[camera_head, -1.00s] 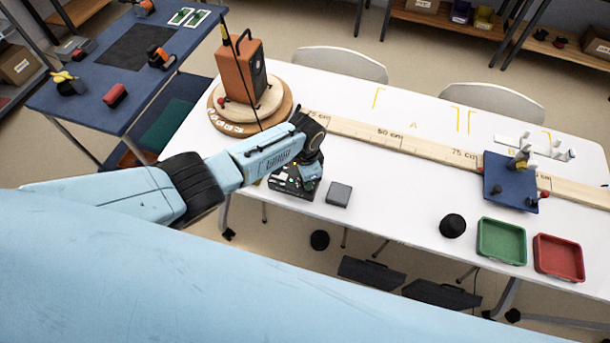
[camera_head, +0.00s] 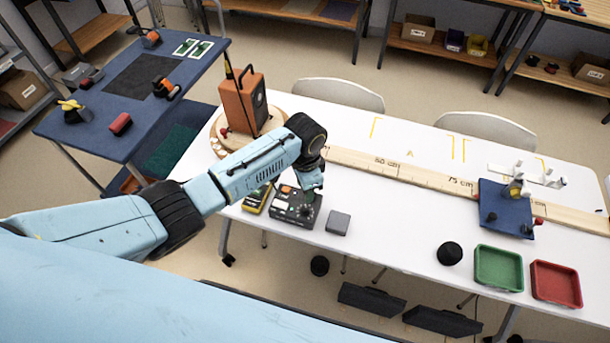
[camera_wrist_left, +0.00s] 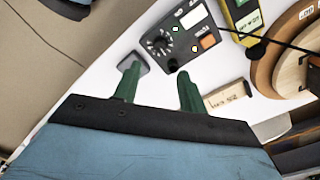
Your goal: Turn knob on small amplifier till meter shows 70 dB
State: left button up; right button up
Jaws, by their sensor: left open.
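The small amplifier (camera_head: 284,212) is a dark box near the table's front edge. The wrist view shows its top face (camera_wrist_left: 187,60), with a black knob (camera_wrist_left: 158,43) ringed by white marks, a white panel and an orange patch. A yellow and black meter (camera_head: 256,199) lies just left of the amplifier; it also shows in the wrist view (camera_wrist_left: 240,12), its reading too small to make out. My left gripper (camera_head: 313,193) is above the amplifier's right side. In the wrist view its green fingers (camera_wrist_left: 157,80) are apart and empty, short of the knob. My right gripper is out of view.
An orange speaker (camera_head: 242,104) stands on a round wooden base behind the amplifier. A small grey block (camera_head: 338,222) sits right of it. A wooden ruler (camera_head: 400,169) crosses the white table. Green (camera_head: 498,288) and red (camera_head: 556,304) trays stand at the right.

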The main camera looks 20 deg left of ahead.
pick_arm(q)
jog(key=shift+r, duration=1.55)
jog(key=s+d+n+t+h, duration=0.1)
jog(key=s+d+n+h, duration=0.15)
jog(key=s, duration=0.95)
jog(key=s+a+r+n+t+y, duration=0.1)
jog(key=s+a+r+n, duration=0.2)
jog(key=s+a, duration=0.35)
jog(key=s+a+r+n+t+y, duration=0.1)
jog(key=s+a+r+n+t, duration=0.15)
jog(key=s+a, duration=0.35)
notch_tip(320, 180, down, 30)
jog(key=s+d+g+b, duration=0.2)
jog(key=s+b, duration=0.1)
jog(key=b, duration=0.4)
jog(key=s+a+f+b, duration=0.1)
jog(key=s+f+b, duration=0.2)
jog(key=s+f, duration=0.5)
jog(key=s+a+f+g+b, duration=0.1)
jog(key=s+a+f+b, duration=0.1)
jog(key=s+f, duration=0.6)
notch_tip(320, 180, down, 6)
jog(key=shift+a+b, duration=0.25)
jog(key=shift+b, duration=0.25)
